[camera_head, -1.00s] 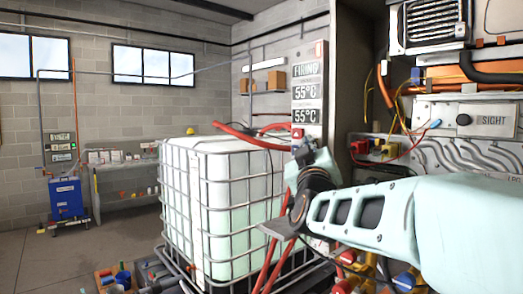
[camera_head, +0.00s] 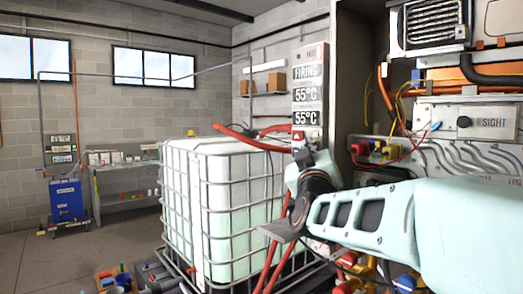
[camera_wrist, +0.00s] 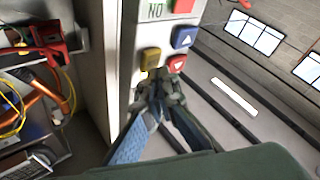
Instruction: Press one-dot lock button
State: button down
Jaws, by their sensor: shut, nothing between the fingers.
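A pale control panel (camera_head: 308,85) with a "FIRING" readout and two "55°C" readouts stands beside the open heater cabinet. In the wrist view the panel's lower part shows a yellow button (camera_wrist: 150,58), a blue button (camera_wrist: 184,38) with an up triangle and a red button (camera_wrist: 176,64) with a down triangle. I see no clear single-dot mark on any of them. My gripper (camera_wrist: 163,88) is shut and empty, its tips just below the yellow and red buttons. I cannot tell whether they touch. In the head view my gripper (camera_head: 302,150) hides the panel's lower end.
A caged white tank (camera_head: 215,205) stands left of my gripper, with red hoses (camera_head: 270,255) between. The open cabinet holds wires and connectors (camera_head: 378,150) close on the right. Floor (camera_head: 45,260) is clear at far left.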

dwell(0.3)
jog(key=shift+w+d+b, duration=0.3)
jog(key=shift+d+b, duration=0.05)
jog(key=shift+b, duration=0.05)
dwell(0.5)
jog(key=shift+s+a+r, duration=0.1)
jog(key=shift+s+a, duration=0.25)
jog(key=shift+a+r, duration=0.1)
jog(key=s+a+p, duration=0.1)
jog(key=a, duration=0.1)
jog(key=s+a+p, duration=0.1)
jog(key=s+a, duration=0.1)
jog(key=shift+s+a, duration=0.25)
jog(key=shift+a, duration=0.05)
